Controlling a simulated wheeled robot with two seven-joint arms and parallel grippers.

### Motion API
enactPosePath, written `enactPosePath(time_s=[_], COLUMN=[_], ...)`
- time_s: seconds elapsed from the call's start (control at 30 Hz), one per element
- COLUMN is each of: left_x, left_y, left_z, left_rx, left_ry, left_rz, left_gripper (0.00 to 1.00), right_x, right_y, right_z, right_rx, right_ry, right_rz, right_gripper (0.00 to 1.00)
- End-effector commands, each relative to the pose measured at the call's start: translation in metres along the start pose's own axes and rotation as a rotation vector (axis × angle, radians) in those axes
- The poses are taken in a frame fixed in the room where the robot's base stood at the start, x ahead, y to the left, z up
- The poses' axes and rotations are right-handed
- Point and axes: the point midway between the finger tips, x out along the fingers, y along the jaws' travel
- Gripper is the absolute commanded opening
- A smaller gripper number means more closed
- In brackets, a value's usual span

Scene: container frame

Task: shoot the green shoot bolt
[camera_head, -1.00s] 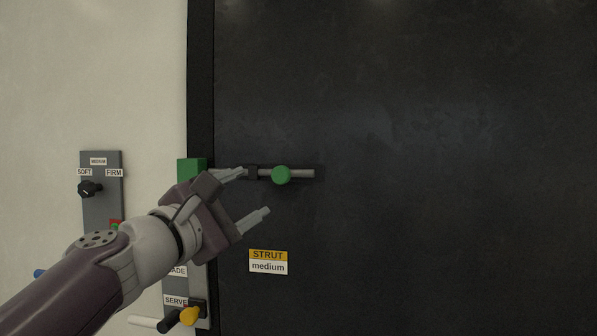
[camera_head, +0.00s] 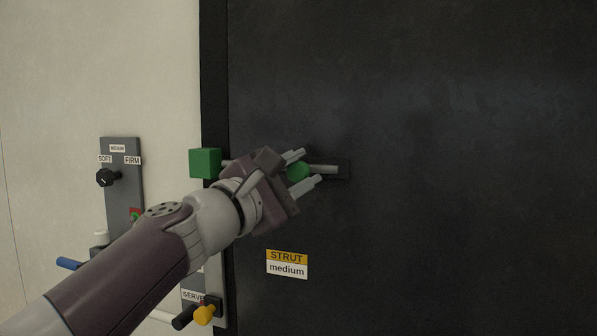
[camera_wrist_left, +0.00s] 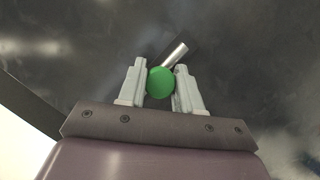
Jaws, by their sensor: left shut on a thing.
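The green shoot bolt has a round green knob (camera_head: 298,171) on a grey rod (camera_head: 324,169) lying level across the dark door panel (camera_head: 450,200). A green block (camera_head: 205,163) sits on the door frame to the left, in line with the rod. My left gripper (camera_head: 306,167) is shut on the green knob, one finger above it and one below. In the left wrist view the knob (camera_wrist_left: 161,82) sits between the two fingers (camera_wrist_left: 160,80), with the rod end (camera_wrist_left: 175,55) sticking out beyond. The hand hides part of the rod. My right gripper is not in view.
A STRUT medium label (camera_head: 287,264) is on the panel below the hand. At left, a grey plate holds a black SOFT–FIRM knob (camera_head: 107,177). A blue handle (camera_head: 69,263) and a yellow knob (camera_head: 204,314) are lower down. The panel's right side is clear.

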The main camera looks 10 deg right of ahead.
Motion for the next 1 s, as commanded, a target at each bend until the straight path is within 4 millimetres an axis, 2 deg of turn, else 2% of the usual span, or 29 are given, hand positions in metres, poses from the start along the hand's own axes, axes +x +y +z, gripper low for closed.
enactPosePath(time_s=[0.17,0.43,0.73,0.77,0.83,1.0], left_x=[0.000,-0.011,-0.013,-0.013,-0.013,-0.012], left_y=[0.001,0.021,0.024,0.024,0.024,0.023], left_z=[-0.001,-0.029,-0.032,-0.032,-0.031,-0.031], left_rx=[-0.001,0.001,0.000,0.000,0.000,0.000], left_ry=[0.002,0.004,0.003,0.003,0.003,0.002], left_rz=[0.001,0.003,0.003,0.003,0.003,0.002], left_gripper=[0.00,0.00,0.00,0.38,0.60,0.60], right_x=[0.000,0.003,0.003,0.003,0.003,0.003], right_y=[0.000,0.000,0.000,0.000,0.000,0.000], right_z=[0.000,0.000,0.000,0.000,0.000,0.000], right_rx=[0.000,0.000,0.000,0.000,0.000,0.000], right_ry=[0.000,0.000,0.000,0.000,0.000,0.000], right_rz=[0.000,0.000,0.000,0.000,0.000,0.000], right_gripper=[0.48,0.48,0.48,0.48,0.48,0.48])
